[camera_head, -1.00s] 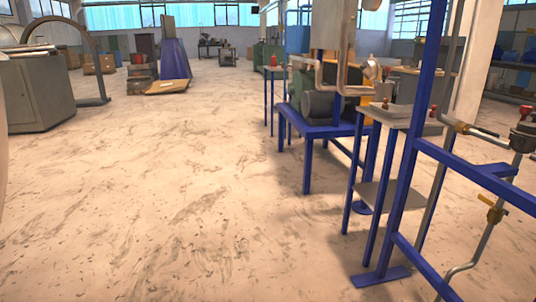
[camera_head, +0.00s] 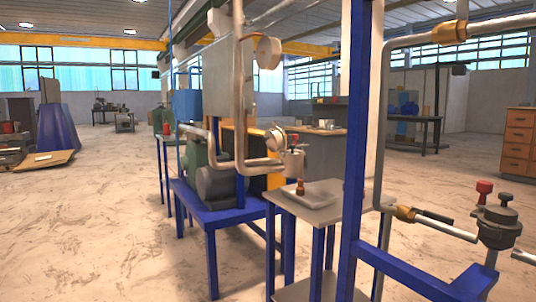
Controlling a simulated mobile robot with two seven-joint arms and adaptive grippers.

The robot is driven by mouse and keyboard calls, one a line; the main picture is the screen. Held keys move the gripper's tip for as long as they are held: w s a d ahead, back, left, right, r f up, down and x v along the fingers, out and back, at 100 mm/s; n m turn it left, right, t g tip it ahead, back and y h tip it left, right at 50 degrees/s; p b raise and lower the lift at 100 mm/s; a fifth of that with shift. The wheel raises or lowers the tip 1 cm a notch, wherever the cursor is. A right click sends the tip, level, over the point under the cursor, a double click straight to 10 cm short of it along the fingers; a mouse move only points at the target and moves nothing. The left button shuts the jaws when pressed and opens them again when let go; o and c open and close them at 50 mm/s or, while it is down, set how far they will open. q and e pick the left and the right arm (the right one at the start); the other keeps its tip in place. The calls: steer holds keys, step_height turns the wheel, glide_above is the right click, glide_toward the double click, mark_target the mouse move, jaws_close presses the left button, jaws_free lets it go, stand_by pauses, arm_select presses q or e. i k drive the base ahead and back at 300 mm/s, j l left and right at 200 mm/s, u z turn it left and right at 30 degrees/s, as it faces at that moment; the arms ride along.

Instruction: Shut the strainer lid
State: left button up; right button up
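The strainer appears to be the small metal pot (camera_head: 293,163) on the grey pipe run, above the small grey side table. A round metal disc, which looks like its lid (camera_head: 275,139), stands tilted up at the pot's upper left, so the strainer looks open. A small red part shows by the pot's top. The pot's inside is not visible from here. Neither of my grippers is in view.
A tray (camera_head: 308,194) with a small red-brown object lies on the side table (camera_head: 285,201). A blue post (camera_head: 352,150) and rail stand close in front at right, with a valve (camera_head: 497,222) beyond. A motor (camera_head: 218,183) sits on a blue table.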

mark_target(276, 140)
steer(key=i+l+z, duration=0.15)
steer(key=i, duration=0.3)
steer(key=i+j+z, duration=0.15)
steer(key=z, duration=0.25)
steer(key=j+z, duration=0.35)
steer(key=i+j+z, duration=0.15)
steer(key=z, duration=0.25)
steer(key=j+z, duration=0.4)
steer(key=j, duration=0.75)
steer(key=i+j+z, duration=0.15)
steer(key=j, duration=1.05)
steer(key=k, duration=0.05)
